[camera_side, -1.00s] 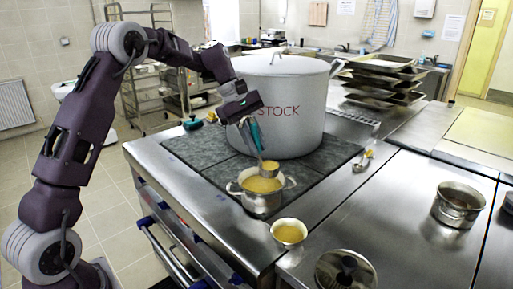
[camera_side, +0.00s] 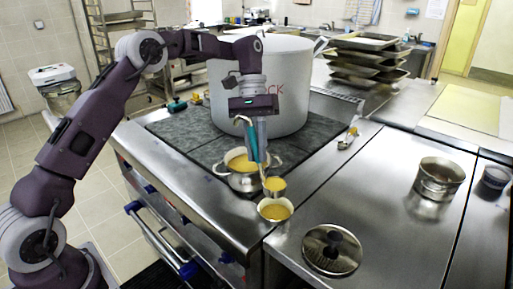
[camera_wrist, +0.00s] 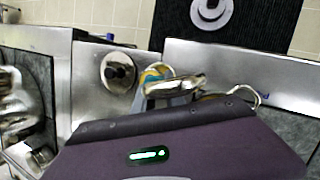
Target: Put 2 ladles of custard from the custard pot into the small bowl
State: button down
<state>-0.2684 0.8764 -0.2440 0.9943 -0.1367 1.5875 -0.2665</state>
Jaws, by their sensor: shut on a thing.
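My gripper (camera_side: 258,135) is shut on the ladle's teal handle and holds the ladle upright. The ladle's cup (camera_side: 275,186) has yellow custard in it and hangs above the far rim of the small bowl (camera_side: 275,211); whether they touch I cannot tell. The small bowl stands on the steel counter and holds yellow custard. The custard pot (camera_side: 243,181), a two-handled steel pot with yellow custard in it, stands on the dark hob just behind and left of the bowl.
A large stockpot (camera_side: 300,95) stands close behind my gripper. A lid with a black knob (camera_side: 332,249) lies right of the bowl. A steel pot (camera_side: 438,178) stands farther right. Stacked trays (camera_side: 370,55) stand at the back. The counter between lid and right pot is clear.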

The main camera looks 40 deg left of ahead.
jog(key=shift+f, duration=0.95)
jog(key=shift+s+d+f, duration=0.1)
jog(key=shift+d+f, duration=0.1)
jog(key=shift+f, duration=0.05)
jog(key=s+d+t+y, duration=0.4)
jog(key=d+t+y, duration=0.1)
jog(key=d+y, duration=0.25)
jog(key=s+d+f+t+y, duration=0.4)
jog(key=f+y, duration=0.4)
jog(key=y, duration=0.4)
jog(key=shift+d+f+n+t, duration=0.4)
jog(key=shift+d+t, duration=0.5)
jog(key=shift+d, duration=0.2)
